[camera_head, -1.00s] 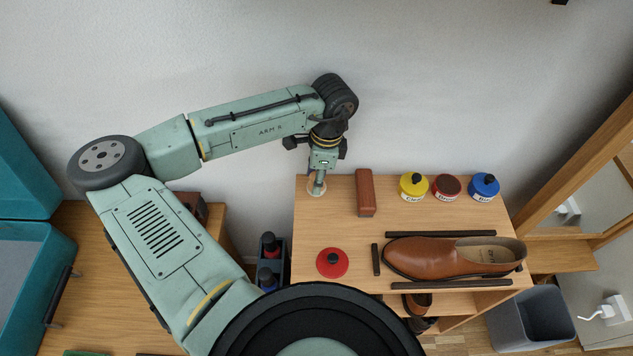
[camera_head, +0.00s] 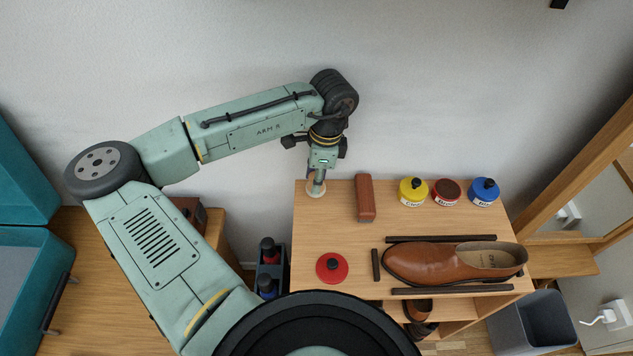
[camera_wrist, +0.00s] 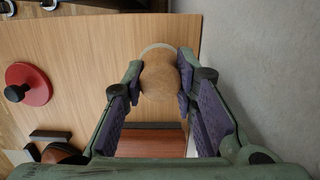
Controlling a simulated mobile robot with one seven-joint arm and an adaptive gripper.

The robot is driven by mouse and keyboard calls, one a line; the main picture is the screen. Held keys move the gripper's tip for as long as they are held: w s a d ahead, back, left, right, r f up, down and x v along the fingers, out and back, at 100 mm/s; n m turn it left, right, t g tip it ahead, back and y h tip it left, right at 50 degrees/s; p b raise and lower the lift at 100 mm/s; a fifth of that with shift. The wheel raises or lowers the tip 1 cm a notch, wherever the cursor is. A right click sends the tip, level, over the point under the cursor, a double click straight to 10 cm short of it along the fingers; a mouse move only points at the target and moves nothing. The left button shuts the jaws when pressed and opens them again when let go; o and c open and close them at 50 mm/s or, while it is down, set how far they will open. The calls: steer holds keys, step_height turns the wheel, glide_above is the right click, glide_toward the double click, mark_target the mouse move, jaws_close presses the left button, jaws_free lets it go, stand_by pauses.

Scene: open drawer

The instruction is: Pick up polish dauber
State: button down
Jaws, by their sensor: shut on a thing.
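The polish dauber (camera_wrist: 159,74) shows in the wrist view as a rounded wooden handle with a pale rim at its far end. In the head view only its pale round base (camera_head: 316,190) shows, at the back left of the wooden bench top (camera_head: 340,225). My gripper (camera_wrist: 158,92) is shut on the handle, with purple pads on both sides of it. In the head view my gripper (camera_head: 316,178) points down over that corner. I cannot tell whether the base touches the bench top.
A red-brown block (camera_head: 365,198) lies just right of the dauber. A round red lid (camera_head: 332,267) with a black knob lies in front. Yellow (camera_head: 413,192), red (camera_head: 446,192) and blue (camera_head: 484,192) tins stand at the back right. A brown shoe (camera_head: 440,265) lies between dark strips. The wall is close behind.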

steer(key=shift+s+r+b, duration=0.35)
steer(key=shift+s+r, duration=0.2)
steer(key=shift+r, duration=0.2)
steer(key=s+a+r+b, duration=0.1)
steer(key=s+a+b, duration=0.1)
steer(key=s, duration=1.2)
steer(key=shift+s+a+r, duration=0.35)
steer(key=shift+s, duration=0.05)
steer(key=c, duration=1.8)
jaws_free()
steer(key=c, duration=0.5)
